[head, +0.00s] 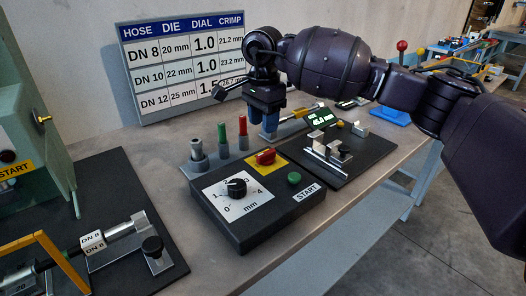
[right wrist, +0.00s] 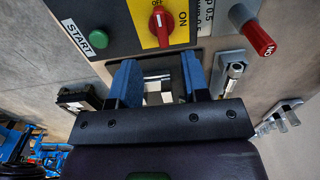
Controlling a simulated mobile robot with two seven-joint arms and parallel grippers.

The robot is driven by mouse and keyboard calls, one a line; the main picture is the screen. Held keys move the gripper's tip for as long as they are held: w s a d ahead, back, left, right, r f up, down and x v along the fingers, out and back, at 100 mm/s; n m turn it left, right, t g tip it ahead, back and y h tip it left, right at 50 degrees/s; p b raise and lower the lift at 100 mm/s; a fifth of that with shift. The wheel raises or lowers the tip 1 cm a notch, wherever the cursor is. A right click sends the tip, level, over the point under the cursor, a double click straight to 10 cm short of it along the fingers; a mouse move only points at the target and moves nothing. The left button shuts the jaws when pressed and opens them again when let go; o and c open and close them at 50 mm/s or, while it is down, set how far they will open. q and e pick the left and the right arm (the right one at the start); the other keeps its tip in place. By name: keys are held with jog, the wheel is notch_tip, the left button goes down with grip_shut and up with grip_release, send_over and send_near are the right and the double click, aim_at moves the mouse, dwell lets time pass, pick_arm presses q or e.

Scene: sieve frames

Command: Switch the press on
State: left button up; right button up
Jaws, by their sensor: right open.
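The black control box (head: 255,205) stands on the bench. It carries a red switch knob (head: 265,157) on a yellow plate. In the right wrist view the red knob (right wrist: 160,22) has OFF above it and ON to its right, and its grip lies roughly in line with OFF. The box also has a black dial (head: 236,187) and a green button (head: 294,177) by a START label. My right gripper (head: 269,128) is open with blue fingers pointing down, behind the box and apart from the knob. In the right wrist view nothing is clearly held between its fingers (right wrist: 161,75). My left gripper is out of view.
A rack with grey, green and red pegs (head: 221,140) stands behind the box. A black plate with a metal gauge fixture (head: 328,150) is to the right. The green press body (head: 25,130) and a hose fixture (head: 120,235) are at left. A chart (head: 185,65) stands at the back.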

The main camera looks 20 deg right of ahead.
aim_at(263, 153)
notch_tip(263, 153, down, 9)
jog(key=shift+f+b, duration=0.1)
jog(key=shift+b, duration=0.3)
jog(key=shift+c, duration=0.3)
grip_shut()
